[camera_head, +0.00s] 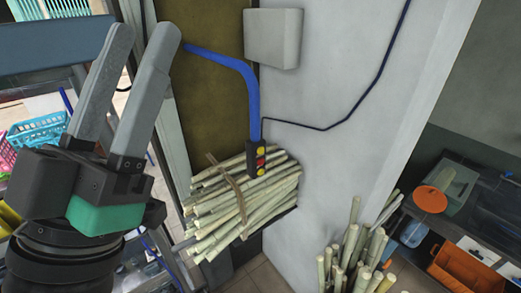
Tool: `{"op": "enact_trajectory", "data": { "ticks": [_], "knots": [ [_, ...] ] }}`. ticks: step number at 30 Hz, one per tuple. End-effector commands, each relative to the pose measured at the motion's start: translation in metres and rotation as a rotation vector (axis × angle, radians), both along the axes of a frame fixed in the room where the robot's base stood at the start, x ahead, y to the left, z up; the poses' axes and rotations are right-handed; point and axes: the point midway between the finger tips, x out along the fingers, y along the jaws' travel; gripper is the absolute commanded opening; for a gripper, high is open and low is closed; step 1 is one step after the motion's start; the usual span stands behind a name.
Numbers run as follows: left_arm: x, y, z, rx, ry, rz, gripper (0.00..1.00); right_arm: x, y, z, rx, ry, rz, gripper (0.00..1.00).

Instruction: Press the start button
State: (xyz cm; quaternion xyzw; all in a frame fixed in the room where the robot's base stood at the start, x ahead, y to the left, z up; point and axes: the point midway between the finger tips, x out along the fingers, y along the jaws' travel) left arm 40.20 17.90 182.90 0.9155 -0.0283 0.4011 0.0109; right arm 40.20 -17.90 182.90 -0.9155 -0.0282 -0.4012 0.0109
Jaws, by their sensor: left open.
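A small dark button box (256,158) hangs at the lower end of a blue pipe (252,95), in front of a bundle of sugarcane. It carries a red button (260,161) between yellow ones; no label is readable on them. My left gripper (143,38) is at the left of the head view, its two grey fingers pointing up and apart, with nothing between them. It is left of the button box and not touching it. My right gripper is not in view.
A tied sugarcane bundle (225,215) lies behind and below the box. More canes (352,262) stand at the bottom right. A grey wall box (273,38) and black cable (375,78) are on the white wall. Baskets (38,130) are at left, an orange crate (465,268) at right.

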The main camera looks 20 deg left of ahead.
Motion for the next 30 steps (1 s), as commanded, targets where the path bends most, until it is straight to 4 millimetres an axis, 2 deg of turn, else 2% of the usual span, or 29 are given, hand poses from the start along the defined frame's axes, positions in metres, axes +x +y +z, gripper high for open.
{"op": "enact_trajectory", "data": {
  "ticks": [6,8,15,30],
  "knots": [
    [0.0,0.0,0.0,0.0,0.0,0.0,0.5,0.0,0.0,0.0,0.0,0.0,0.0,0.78],
    [0.0,0.0,0.0,0.0,0.0,0.0,0.41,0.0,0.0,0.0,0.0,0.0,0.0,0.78],
    [0.0,0.0,0.0,0.0,0.0,0.0,0.0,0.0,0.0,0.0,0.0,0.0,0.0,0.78],
    [0.0,0.0,0.0,0.0,0.0,0.0,0.0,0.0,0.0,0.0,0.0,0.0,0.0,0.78]
  ]
}}
